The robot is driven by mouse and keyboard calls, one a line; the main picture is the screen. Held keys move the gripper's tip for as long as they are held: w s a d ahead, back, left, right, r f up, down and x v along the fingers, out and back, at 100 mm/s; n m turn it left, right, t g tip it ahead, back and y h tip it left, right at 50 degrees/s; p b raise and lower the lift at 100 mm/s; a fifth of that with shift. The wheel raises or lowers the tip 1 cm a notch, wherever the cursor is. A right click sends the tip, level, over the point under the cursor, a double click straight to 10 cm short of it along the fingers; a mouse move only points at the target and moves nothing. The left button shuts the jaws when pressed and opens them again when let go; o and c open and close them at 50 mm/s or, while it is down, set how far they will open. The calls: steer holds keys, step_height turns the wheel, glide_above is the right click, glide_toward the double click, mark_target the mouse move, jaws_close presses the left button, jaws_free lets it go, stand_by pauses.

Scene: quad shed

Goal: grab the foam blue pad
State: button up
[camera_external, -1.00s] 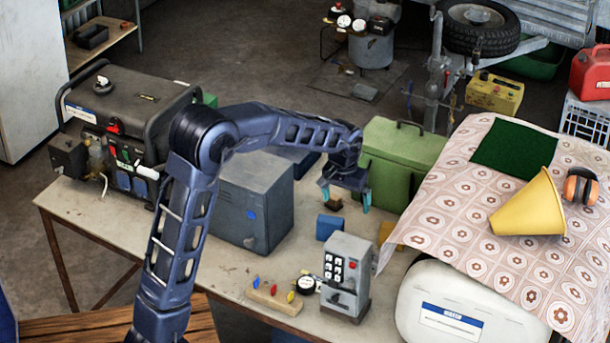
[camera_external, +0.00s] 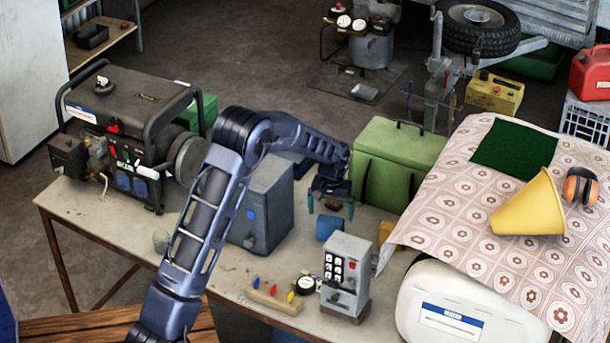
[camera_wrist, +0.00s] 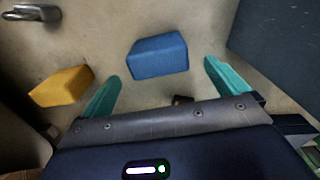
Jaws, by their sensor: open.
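The blue foam pad (camera_external: 327,228) is a small blue block on the workbench, between the grey metal box and the small grey keypad box. In the wrist view the blue pad (camera_wrist: 158,57) lies just beyond and between my teal fingertips. My gripper (camera_external: 331,207) points down above the bench, a little behind the pad. Its fingers are apart and empty, and in the wrist view my gripper (camera_wrist: 161,72) is also open. The pad is not between the fingers in depth as far as I can see; the exact height gap cannot be told.
A yellow block (camera_wrist: 62,86) lies left of the pad in the wrist view. The grey metal box (camera_external: 262,205), green case (camera_external: 392,170) and keypad box (camera_external: 346,270) stand close around. A wooden strip with coloured knobs (camera_external: 274,298) lies in front. A small brown block (camera_external: 335,203) is by my fingers.

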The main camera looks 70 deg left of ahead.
mark_target(330, 230)
steer(key=f, duration=0.8)
steer(key=shift+d, duration=0.25)
steer(key=c, duration=1)
